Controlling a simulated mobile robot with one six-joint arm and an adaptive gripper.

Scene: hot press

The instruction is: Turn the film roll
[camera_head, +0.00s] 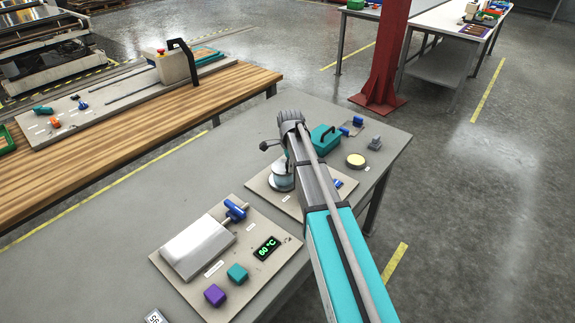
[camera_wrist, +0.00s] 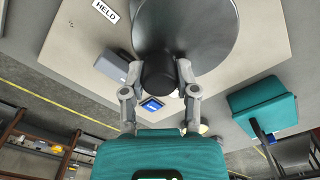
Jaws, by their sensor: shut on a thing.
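My gripper (camera_wrist: 158,78) is shut on a dark round knob (camera_wrist: 158,82) in the wrist view. The knob joins a wide dark-grey round body (camera_wrist: 205,28) at the top of that view. I cannot tell for sure whether this is the film roll. A label reading HELD (camera_wrist: 105,11) lies on the board beside the round body.
A teal box with a dark handle (camera_head: 324,138) stands close to my arm; it also shows in the wrist view (camera_wrist: 262,106).

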